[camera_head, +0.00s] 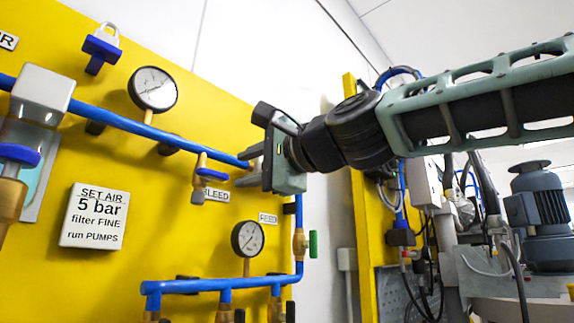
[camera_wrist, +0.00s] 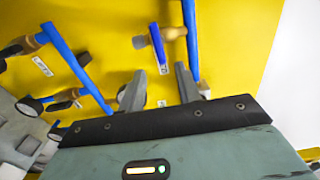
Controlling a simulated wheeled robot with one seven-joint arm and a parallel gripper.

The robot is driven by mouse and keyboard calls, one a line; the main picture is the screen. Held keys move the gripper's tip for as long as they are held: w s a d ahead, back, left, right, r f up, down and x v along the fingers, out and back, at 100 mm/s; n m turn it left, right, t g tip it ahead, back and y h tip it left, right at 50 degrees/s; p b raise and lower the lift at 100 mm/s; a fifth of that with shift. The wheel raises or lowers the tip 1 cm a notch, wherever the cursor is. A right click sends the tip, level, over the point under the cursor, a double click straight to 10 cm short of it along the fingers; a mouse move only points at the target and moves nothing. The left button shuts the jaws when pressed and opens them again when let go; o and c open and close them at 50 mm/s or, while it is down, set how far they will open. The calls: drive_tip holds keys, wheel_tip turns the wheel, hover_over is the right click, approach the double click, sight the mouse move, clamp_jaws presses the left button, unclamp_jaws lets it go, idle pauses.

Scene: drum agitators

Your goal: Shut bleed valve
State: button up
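The bleed valve is a small brass valve (camera_head: 199,167) hanging from the upper blue pipe on the yellow panel. Its blue lever (camera_head: 213,174) points right, just above the BLEED label (camera_head: 216,195). In the wrist view the blue lever (camera_wrist: 158,46) and brass body (camera_wrist: 175,33) show just beyond the fingertips. My gripper (camera_head: 243,169) is open and empty, just right of the lever's end. In the wrist view its two grey fingers (camera_wrist: 160,84) stand apart on the lever's two sides, with the lever end between and ahead of them. Contact cannot be told.
The upper blue pipe (camera_head: 150,129) runs close along the upper finger. A pressure gauge (camera_head: 153,88) is up left; another gauge (camera_head: 248,238) is below my gripper. A green-handled valve (camera_head: 313,244) stands lower right. A white instruction sign (camera_head: 95,216) is at left.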

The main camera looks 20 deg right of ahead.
drive_tip(key=b+v, duration=0.4)
drive_tip(key=shift+a+f, duration=0.15)
drive_tip(key=shift+f, duration=0.1)
drive_tip(key=shift+r+b+v, duration=0.15)
drive_tip(key=shift+b+v, duration=1.15)
drive_tip(key=shift+b, duration=0.4)
drive_tip(key=shift+r+b+v, duration=0.1)
drive_tip(key=shift+b+v, duration=1.2)
drive_tip(key=shift+b, duration=0.35)
drive_tip(key=shift+w, duration=0.1)
